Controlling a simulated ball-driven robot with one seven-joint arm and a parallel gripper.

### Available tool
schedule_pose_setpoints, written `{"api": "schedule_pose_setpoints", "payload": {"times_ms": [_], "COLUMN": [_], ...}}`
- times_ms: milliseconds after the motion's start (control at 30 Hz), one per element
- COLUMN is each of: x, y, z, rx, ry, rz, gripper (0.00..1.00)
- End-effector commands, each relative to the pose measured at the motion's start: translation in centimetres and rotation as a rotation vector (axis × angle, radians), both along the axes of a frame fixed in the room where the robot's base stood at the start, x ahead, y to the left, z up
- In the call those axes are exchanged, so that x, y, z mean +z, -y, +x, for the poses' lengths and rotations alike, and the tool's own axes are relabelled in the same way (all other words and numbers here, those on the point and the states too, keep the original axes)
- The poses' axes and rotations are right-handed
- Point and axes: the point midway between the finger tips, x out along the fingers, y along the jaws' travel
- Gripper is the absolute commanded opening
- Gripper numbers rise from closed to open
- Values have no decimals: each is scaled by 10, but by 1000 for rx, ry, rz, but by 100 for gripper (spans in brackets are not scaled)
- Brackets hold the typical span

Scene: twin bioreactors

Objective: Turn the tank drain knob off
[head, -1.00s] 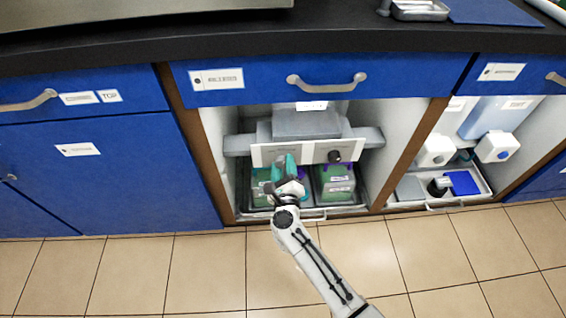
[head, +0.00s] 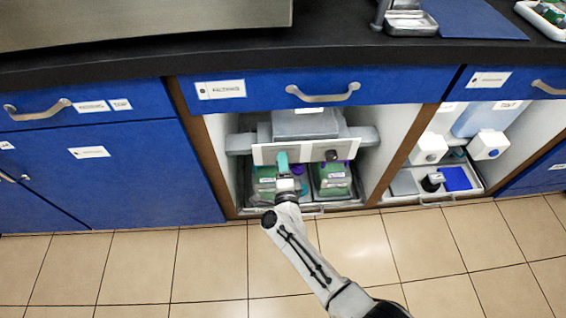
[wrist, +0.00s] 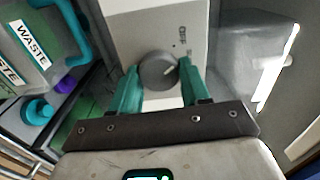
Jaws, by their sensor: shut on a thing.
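In the head view my gripper (head: 283,165) is at the left half of the white panel (head: 263,152) and hides that knob. A second dark knob (head: 331,155) shows on the panel's right half.
Green containers (head: 332,178) stand in a tray under the panel; one container in the wrist view is labelled WASTE (wrist: 33,40). Brown cabinet posts (head: 405,150) flank the open bay. A blue drawer (head: 320,88) lies above. The tiled floor (head: 130,265) in front is clear.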

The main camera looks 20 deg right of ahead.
Motion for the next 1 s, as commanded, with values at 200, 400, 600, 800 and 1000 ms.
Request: {"api": "schedule_pose_setpoints", "payload": {"times_ms": [200,400,600,800,1000], "x": [0,-1,-1,-1,-1], "y": [-1,-1,-1,-1,-1], "z": [0,0,0,0,0], "rx": [3,3,3,4,3], "ry": [-37,-54,-60,-60,-60], "rz": [-106,-156,-173,-175,-174], "gripper": [15,15,15,15,54]}}
